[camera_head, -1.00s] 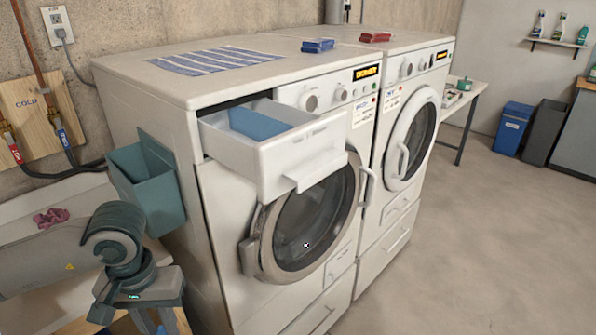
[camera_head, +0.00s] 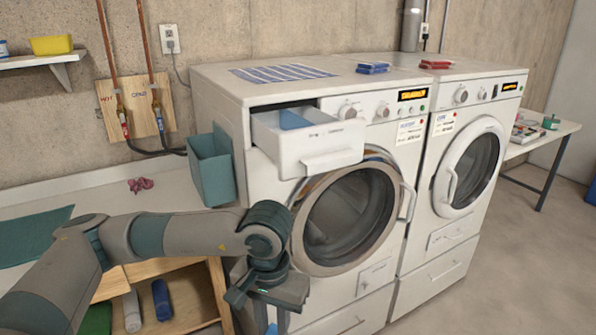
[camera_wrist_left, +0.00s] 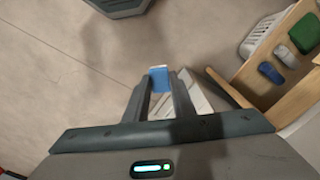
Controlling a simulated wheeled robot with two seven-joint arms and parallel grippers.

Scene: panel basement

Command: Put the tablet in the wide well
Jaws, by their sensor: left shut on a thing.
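My left gripper (camera_head: 274,302) hangs low in front of the left washer, pointing down, below the open drawer (camera_head: 322,150). In the left wrist view, my left gripper (camera_wrist_left: 160,90) is shut on a small blue and white tablet (camera_wrist_left: 159,77), held at the fingertips above the floor. The white drawer is pulled out at the washer's upper left. A blue part (camera_head: 292,119) shows inside it. The drawer's front wall hides its floor, so I cannot make out the wide well. My right gripper is not in view.
The left washer's round door (camera_head: 352,216) is just right of my gripper. A teal bin (camera_head: 212,168) hangs on the washer's left side. A wooden shelf unit (camera_head: 190,290) with rolled items stands below my arm. Blue (camera_head: 372,68) and red (camera_head: 435,64) items lie on the machine tops.

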